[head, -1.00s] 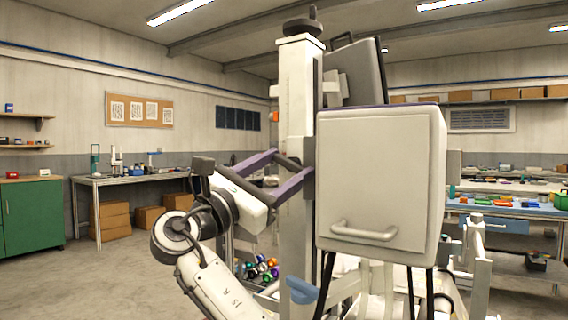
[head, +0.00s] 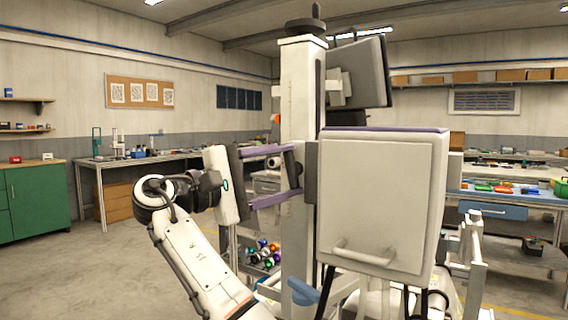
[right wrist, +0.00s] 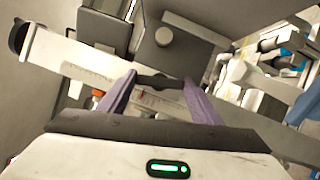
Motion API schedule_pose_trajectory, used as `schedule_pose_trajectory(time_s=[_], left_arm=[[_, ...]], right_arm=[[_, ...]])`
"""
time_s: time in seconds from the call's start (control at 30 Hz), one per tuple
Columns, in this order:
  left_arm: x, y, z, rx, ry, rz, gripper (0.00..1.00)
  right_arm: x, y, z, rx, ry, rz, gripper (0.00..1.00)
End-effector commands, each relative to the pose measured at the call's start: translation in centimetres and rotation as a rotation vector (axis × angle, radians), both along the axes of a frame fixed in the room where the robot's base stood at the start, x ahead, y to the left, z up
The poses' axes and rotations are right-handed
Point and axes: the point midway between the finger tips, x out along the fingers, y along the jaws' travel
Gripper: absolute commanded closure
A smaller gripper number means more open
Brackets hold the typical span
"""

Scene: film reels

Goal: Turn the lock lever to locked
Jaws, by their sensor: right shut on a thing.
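The lock lever (head: 293,168) is a dark bar on the side of the pale upright column (head: 302,95). In the head view it stands close to upright. My right gripper (head: 290,172) reaches it from the left, with one purple finger above the other, and is shut on it. In the right wrist view the dark lever (right wrist: 160,82) spans between the two purple fingertips (right wrist: 159,79). No locked or unlocked marking is readable. My left gripper is out of view.
A white box with a handle (head: 385,195) sits right of the column, and a dark monitor (head: 358,75) is above it. A blue knob (head: 303,290) sticks out low on the column. Several coloured balls (head: 265,255) lie on a shelf behind. Open floor is at left.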

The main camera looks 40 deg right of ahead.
Motion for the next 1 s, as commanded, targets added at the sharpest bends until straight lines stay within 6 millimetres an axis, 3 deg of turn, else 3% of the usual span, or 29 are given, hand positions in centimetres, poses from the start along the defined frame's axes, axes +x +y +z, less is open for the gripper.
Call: schedule_pose_trajectory(time_s=[0.4,1.0], left_arm=[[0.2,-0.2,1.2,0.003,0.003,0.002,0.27],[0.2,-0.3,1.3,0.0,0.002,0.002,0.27]], right_arm=[[0.0,0.1,0.2,0.084,-0.199,0.001,0.64],[0.0,0.1,0.1,0.1,-0.238,0.0,0.64]])
